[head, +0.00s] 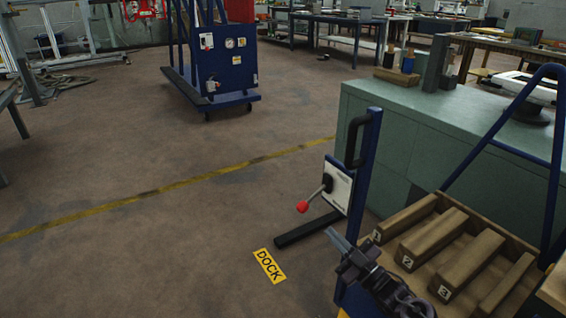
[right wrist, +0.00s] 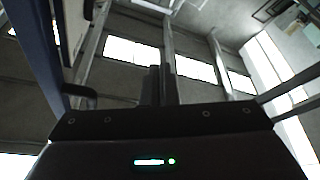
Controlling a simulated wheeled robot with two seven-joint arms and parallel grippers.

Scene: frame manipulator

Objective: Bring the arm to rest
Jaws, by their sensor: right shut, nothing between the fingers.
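My right gripper (head: 343,246) shows at the lower middle-right of the head view, in front of a blue frame post and left of a wooden tray. Its fingers are together and hold nothing. In the right wrist view its fingers (right wrist: 160,85) point up toward the ceiling and windows, close together. My left gripper is in neither view.
A blue post with a white panel and red-knobbed lever (head: 303,207) stands close by the right gripper. Numbered wooden blocks (head: 433,238) lie at right beside a green cabinet (head: 400,130). A yellow DOCK label (head: 269,266) marks the floor.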

